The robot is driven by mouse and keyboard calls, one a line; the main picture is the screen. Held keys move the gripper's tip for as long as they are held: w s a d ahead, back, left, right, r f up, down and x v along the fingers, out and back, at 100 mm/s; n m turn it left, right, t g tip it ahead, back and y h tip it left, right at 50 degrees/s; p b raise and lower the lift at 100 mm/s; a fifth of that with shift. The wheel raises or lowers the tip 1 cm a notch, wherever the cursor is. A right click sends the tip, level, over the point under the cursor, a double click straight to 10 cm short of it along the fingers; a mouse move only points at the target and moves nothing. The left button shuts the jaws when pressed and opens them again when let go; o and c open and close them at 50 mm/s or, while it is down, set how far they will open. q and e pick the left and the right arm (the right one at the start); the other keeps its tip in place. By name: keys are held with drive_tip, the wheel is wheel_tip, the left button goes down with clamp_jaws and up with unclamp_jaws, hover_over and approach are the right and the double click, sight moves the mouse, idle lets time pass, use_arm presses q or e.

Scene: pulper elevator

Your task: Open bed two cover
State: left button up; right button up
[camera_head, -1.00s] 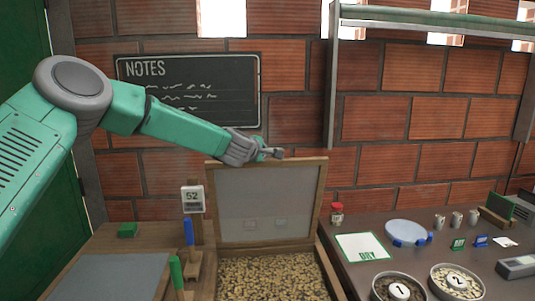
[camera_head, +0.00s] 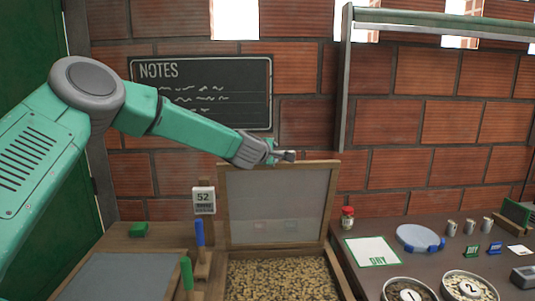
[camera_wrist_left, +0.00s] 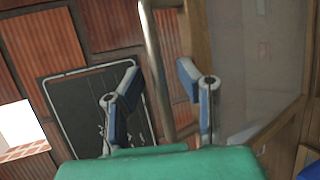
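A wood-framed cover with a grey translucent panel (camera_head: 277,205) stands upright at the back of a bed of beans (camera_head: 275,275), which is uncovered. A flat grey cover (camera_head: 125,277) lies on the bed to its left. No bed numbers are readable on the covers. My left gripper (camera_head: 285,156) is at the top edge of the upright cover. In the left wrist view, its two fingers (camera_wrist_left: 157,76) are apart on either side of a metal bar handle (camera_wrist_left: 157,50) beside the wooden frame. Gaps show between fingers and bar. My right gripper is not in view.
The table on the right holds a DRY card (camera_head: 372,252), a red-capped jar (camera_head: 347,217), a blue-grey disc (camera_head: 418,238) and bowls marked 1 (camera_head: 408,292) and 2 (camera_head: 468,287). A "52" sign (camera_head: 204,198) stands between the beds. A brick wall is close behind.

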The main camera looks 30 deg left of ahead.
use_arm(q)
drive_tip(key=v, duration=1.1)
drive_tip(key=shift+s, duration=0.2)
drive_tip(key=shift+a, duration=0.15)
